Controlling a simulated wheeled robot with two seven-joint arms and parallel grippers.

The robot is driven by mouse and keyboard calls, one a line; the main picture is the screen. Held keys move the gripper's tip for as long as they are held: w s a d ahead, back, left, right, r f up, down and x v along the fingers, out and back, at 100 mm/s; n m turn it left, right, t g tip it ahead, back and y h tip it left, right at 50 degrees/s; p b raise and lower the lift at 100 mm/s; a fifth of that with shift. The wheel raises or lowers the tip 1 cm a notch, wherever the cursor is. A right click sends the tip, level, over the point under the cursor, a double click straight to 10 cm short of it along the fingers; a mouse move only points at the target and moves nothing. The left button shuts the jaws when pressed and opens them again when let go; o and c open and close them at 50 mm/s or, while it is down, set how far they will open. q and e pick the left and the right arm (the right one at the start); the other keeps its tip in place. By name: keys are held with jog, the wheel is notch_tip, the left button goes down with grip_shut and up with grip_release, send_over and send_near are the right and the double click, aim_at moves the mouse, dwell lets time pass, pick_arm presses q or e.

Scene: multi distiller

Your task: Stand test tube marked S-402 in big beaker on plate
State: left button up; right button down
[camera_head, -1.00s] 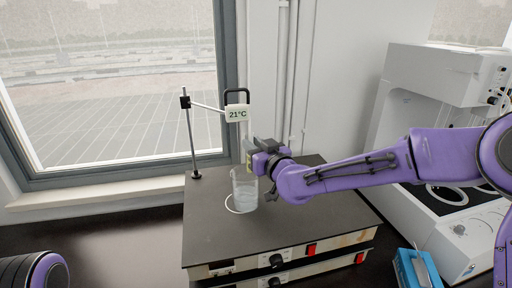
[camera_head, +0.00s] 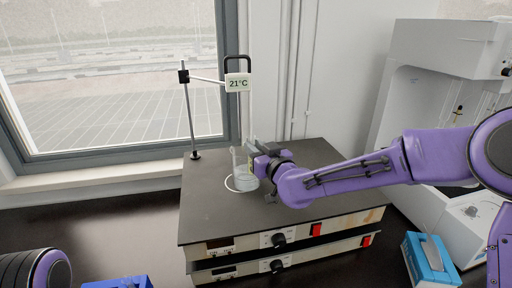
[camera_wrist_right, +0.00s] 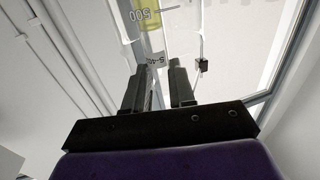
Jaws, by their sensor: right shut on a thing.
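My right gripper (camera_head: 255,162) is shut on the test tube (camera_head: 249,155), at the rim of the big beaker. In the right wrist view a white label reading "S-4…" (camera_wrist_right: 156,60) shows between the fingers (camera_wrist_right: 163,85); its end is hidden. The clear beaker (camera_head: 243,183) stands upright on the dark plate (camera_head: 215,215). It shows in the right wrist view with a "500" mark, beside a yellow patch (camera_wrist_right: 149,14). The tube's lower end seems inside the beaker, but whether it touches the bottom I cannot tell. My left gripper is out of view.
A thin metal stand (camera_head: 189,120) holds a display (camera_head: 238,82) reading 21°C behind the beaker. A white machine (camera_head: 440,75) stands at the right. Blue boxes (camera_head: 430,262) lie at the front. The plate's left part is clear.

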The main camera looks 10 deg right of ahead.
jog(key=shift+f, duration=0.25)
jog(key=c, duration=0.9)
grip_release()
jog(key=shift+o, duration=0.2)
jog(key=shift+r, duration=0.1)
notch_tip(320, 180, up, 5)
jog(key=p, duration=0.4)
